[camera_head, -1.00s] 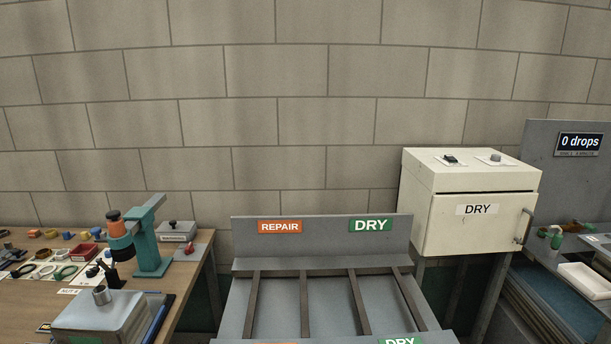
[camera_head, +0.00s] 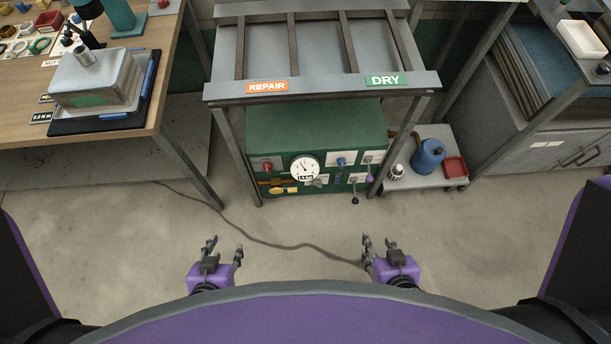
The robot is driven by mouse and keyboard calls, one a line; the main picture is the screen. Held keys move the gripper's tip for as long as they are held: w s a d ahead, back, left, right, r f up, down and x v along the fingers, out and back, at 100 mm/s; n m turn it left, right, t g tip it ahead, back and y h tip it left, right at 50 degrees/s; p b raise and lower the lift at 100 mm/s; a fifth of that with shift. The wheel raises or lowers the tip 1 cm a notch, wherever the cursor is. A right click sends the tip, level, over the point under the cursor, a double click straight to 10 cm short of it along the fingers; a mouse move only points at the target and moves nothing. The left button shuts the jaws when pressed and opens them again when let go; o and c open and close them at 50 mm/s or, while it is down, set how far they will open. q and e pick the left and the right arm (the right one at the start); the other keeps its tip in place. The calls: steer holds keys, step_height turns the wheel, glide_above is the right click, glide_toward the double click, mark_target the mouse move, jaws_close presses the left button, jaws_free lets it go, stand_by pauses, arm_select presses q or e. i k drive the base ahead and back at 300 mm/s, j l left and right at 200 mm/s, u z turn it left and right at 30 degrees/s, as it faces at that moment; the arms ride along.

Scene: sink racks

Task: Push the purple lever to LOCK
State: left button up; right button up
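A green box (camera_head: 318,130) stands under the rack, with a gauge and several controls on its front. A small purple lever handle (camera_head: 369,176) hangs at the right end of that front, below a pale label too small to read. A dark-knobbed lever (camera_head: 354,198) hangs just left of it. My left gripper (camera_head: 224,247) is open and empty, low at the left, well apart from the box. My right gripper (camera_head: 379,243) is open and empty, nearer the camera than the purple lever and not touching it.
The rack's front bar (camera_head: 322,89) with REPAIR and DRY signs overhangs the box. A low shelf (camera_head: 421,182) with a blue can (camera_head: 428,155) and red tray (camera_head: 455,167) stands right of the levers. A dark cable (camera_head: 270,242) crosses the floor. The floor between grippers and box is otherwise clear.

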mark_target(369, 178)
steer(key=z, duration=0.9)
